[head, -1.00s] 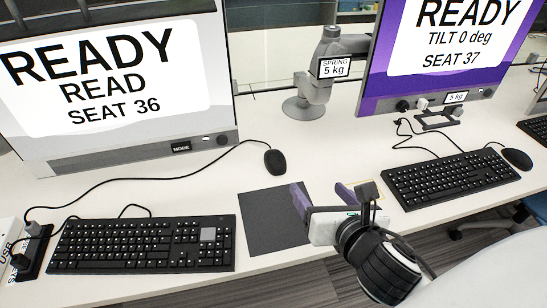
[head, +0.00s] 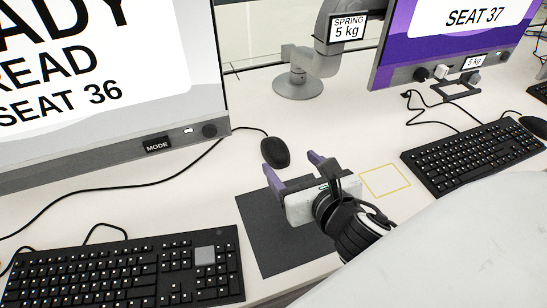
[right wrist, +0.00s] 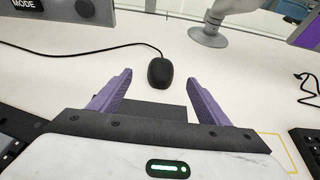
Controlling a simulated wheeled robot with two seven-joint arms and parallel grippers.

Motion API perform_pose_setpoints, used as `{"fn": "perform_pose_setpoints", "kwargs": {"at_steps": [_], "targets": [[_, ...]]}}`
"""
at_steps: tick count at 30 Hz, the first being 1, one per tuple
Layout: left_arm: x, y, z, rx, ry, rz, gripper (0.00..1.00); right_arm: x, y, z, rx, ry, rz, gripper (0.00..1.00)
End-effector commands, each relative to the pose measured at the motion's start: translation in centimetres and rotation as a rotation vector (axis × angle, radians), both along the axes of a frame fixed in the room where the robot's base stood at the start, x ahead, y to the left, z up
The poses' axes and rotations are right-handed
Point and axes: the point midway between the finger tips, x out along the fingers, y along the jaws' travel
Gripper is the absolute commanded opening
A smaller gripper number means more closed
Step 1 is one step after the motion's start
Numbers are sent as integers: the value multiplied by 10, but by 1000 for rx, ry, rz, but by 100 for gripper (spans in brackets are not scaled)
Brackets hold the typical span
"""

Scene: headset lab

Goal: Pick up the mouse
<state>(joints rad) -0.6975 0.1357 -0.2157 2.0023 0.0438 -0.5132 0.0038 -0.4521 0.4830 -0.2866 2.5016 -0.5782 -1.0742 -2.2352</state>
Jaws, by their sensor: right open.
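A black corded mouse (head: 275,152) lies on the white desk, just beyond the far edge of a dark mouse pad (head: 268,235). Its cord runs left toward the seat 36 monitor. My right gripper (head: 292,170) is open and empty, with purple fingers over the far part of the pad, pointing toward the mouse. In the right wrist view the mouse (right wrist: 160,73) shows ahead, between the lines of the two spread fingers (right wrist: 160,88), and apart from them. My left gripper is not in view.
A black keyboard (head: 125,265) lies at left and another keyboard (head: 475,155) at right. The seat 36 monitor (head: 100,160) stands behind left; a grey monitor arm base (head: 297,85) stands behind. A yellow outlined square (head: 385,180) marks bare desk right of my gripper.

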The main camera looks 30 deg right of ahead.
Motion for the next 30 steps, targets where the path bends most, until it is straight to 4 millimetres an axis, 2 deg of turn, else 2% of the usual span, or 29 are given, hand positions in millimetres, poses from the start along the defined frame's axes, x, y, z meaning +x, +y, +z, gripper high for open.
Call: {"fn": "perform_pose_setpoints", "kwargs": {"at_steps": [1, 9, 17, 24, 30], "targets": [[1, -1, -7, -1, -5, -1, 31, 0, 0, -11, 1, -1, 0, 70], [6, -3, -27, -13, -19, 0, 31, 23, -6, -24, 0, -6, -2, 70], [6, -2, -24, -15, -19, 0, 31, 47, -12, -30, 1, -1, -2, 70], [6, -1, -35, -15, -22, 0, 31, 74, -24, -44, 3, -3, -4, 70], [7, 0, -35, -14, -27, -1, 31, 91, -27, -49, 1, -1, 0, 70]]}}
